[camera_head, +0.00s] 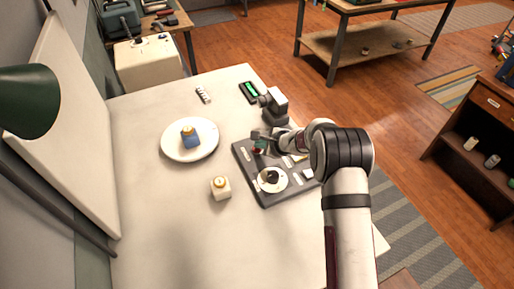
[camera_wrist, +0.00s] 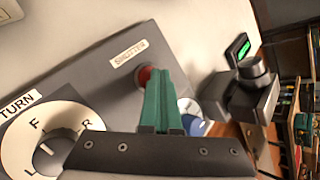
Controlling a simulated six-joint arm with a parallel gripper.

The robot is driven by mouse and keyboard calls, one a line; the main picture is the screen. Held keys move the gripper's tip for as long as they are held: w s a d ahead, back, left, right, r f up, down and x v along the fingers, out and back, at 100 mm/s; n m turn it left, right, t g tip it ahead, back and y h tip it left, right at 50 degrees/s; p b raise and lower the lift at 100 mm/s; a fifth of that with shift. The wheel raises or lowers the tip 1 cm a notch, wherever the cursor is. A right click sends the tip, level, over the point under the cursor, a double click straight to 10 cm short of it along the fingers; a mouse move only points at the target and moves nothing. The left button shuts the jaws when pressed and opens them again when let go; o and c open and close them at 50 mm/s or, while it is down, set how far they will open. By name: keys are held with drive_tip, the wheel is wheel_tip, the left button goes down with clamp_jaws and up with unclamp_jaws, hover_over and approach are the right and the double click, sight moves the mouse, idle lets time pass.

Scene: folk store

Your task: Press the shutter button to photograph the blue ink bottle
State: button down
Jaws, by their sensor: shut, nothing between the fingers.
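The blue ink bottle (camera_head: 191,141) with a gold cap stands upright on a round white plate (camera_head: 172,152) on the table. The dark grey control panel (camera_head: 245,166) lies to its right. In the wrist view, the red shutter button (camera_wrist: 144,76) sits beside the "SHUTTER" label (camera_wrist: 130,55). My gripper (camera_wrist: 158,72) is shut and empty, with its green fingertips over the button and partly hiding it. Whether they touch it I cannot tell. In the head view my gripper (camera_head: 259,142) is at the panel's upper part. A camera-like grey device (camera_head: 273,107) stands beyond the panel.
A white dial (camera_wrist: 15,150) marked "TURN" is on the panel, left of my gripper in the wrist view. A white bottle (camera_head: 220,189) stands left of the panel. A green-screened device (camera_head: 249,92) lies near the far edge. A white board (camera_head: 65,120) borders the table's left.

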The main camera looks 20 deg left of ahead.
drive_tip(key=shift+r, duration=0.6)
drive_tip(key=shift+r, duration=2.5)
wheel_tip(320, 180, up, 6)
drive_tip(key=f+n, duration=0.1)
drive_tip(key=n, duration=0.1)
hover_over(260, 150)
drive_tip(key=s+d, duration=0.3)
drive_tip(key=s+d+r+n+g, duration=0.1)
drive_tip(key=s+d+r+n, duration=0.1)
drive_tip(key=s+d+r, duration=0.3)
drive_tip(key=s+d+r+n+g, duration=0.15)
drive_tip(key=s+d+r, duration=0.25)
drive_tip(key=s, duration=0.4)
drive_tip(key=s+d+n+g+h, duration=0.1)
drive_tip(key=s+d+h, duration=0.1)
drive_tip(key=s+d, duration=0.3)
drive_tip(key=s+d+f+n+h, duration=0.1)
drive_tip(key=s+d, duration=0.4)
drive_tip(key=s, duration=0.6)
drive_tip(key=s+d+n+g+h, duration=0.1)
drive_tip(key=s+d+n+h, duration=0.1)
drive_tip(key=s+d, duration=0.3)
drive_tip(key=s+h, duration=0.1)
drive_tip(key=s, duration=0.2)
drive_tip(key=shift+f+g, duration=0.25)
drive_tip(key=shift+g, duration=0.1)
drive_tip(key=shift+n, duration=0.25)
